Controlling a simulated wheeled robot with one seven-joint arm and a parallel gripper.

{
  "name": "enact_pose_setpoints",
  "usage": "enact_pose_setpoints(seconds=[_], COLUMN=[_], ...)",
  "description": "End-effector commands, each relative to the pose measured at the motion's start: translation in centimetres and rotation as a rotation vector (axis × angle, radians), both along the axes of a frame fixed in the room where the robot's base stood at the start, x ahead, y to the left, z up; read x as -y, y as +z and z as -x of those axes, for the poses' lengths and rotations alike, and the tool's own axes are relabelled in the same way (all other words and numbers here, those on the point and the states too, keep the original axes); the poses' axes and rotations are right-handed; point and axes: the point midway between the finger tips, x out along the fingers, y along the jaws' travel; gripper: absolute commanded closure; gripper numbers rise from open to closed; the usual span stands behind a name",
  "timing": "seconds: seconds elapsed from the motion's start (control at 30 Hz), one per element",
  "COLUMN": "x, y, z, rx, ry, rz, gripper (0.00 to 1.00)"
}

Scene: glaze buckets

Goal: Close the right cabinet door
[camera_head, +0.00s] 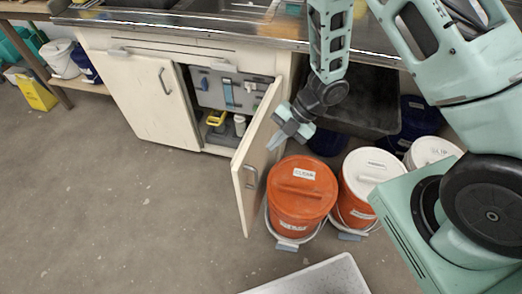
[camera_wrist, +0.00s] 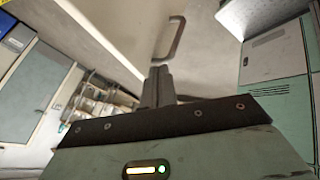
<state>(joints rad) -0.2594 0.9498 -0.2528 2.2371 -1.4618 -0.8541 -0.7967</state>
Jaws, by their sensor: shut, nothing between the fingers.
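The right cabinet door (camera_head: 262,150) is cream and stands swung wide open, jutting out from the cabinet's right side. Its metal handle (camera_head: 250,178) is near the free edge; in the wrist view the handle (camera_wrist: 176,40) shows just beyond my fingers on the pale door panel (camera_wrist: 115,25). My gripper (camera_head: 274,144) is shut and empty, on the right, handle side of the door, close to its face. The wrist view shows the closed fingers (camera_wrist: 158,84) pointing up toward the panel. I cannot tell whether they touch it.
The left cabinet door (camera_head: 152,100) is shut. The open cabinet holds a yellow-handled item (camera_head: 216,118) and bottles. An orange bucket (camera_head: 302,190) stands right of the door, beside a white-lidded bucket (camera_head: 372,168). The floor (camera_head: 120,210) left of the door is clear.

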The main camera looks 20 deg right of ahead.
Motion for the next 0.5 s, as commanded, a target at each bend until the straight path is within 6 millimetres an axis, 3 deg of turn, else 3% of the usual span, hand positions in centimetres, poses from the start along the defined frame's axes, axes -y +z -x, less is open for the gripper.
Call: enact_pose_setpoints(seconds=[0.5], x=[-5.0], y=[-6.5], z=[0.1], rx=[-0.002], ry=[0.0], rz=[0.001], gripper=[1.0])
